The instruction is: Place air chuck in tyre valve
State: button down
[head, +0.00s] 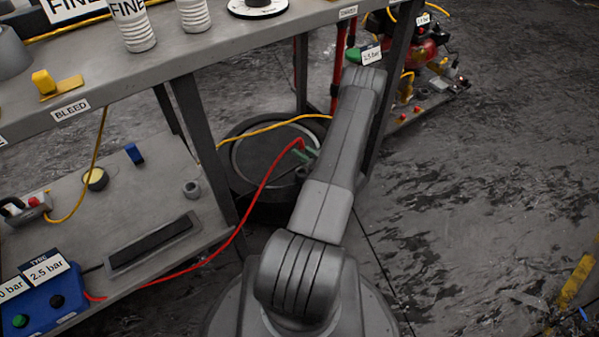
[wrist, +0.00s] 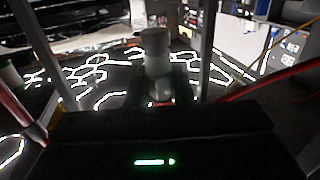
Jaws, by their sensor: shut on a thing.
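A black tyre (head: 236,172) lies flat on the floor under the bench, with a paler ring inside it. My gripper (head: 310,154) is over the right part of the tyre, partly hidden behind my forearm. It is shut on the air chuck (head: 301,142), at the end of the red hose. The chuck is small here and partly covered. In the wrist view a pale grey cylinder (wrist: 156,55) stands in the middle, beyond a dark block with a green light; I cannot tell if it is part of the chuck. The tyre valve cannot be made out, nor can contact.
The red hose (head: 258,196) runs from a blue box (head: 55,300) marked 2.5 bar on the lower shelf (head: 130,190). A yellow hose (head: 262,128) crosses the tyre. Bench legs (head: 203,140) stand close by. A red compressor (head: 418,50) is at the back. Floor (head: 480,180) at right is mostly clear.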

aim_at(302, 168)
notch_tip(302, 168, down, 9)
jog(key=b, duration=0.3)
jog(key=shift+f, duration=0.2)
jog(key=c, duration=1.3)
grip_release()
jog(key=shift+r, duration=0.1)
jog(key=shift+r, duration=0.15)
jog(key=p+v, duration=0.2)
jog(key=v, duration=1)
jog(key=shift+p, duration=0.35)
